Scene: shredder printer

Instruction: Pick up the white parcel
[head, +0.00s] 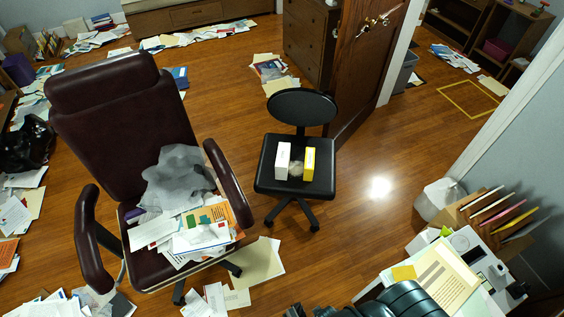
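A white box-shaped parcel (283,158) stands on the seat of the small black chair (283,183) in the middle of the head view. A small brownish round thing (296,169) and a yellow-and-white box (309,164) are beside it on the seat. A white, faceted wrapped lump (437,197) also shows at the right, by the office machine; I cannot tell which of the two white things is the parcel. Dark ridged parts, probably my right arm, show at the bottom edge. Their fingers cannot be made out. My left gripper is not in view.
A large maroon armchair (118,110) with papers and grey mesh on its seat stands at left. A white office machine (470,255) with papers and a file rack is at lower right. Loose papers cover the floor at left. Bare wood floor (385,150) lies right of the black chair.

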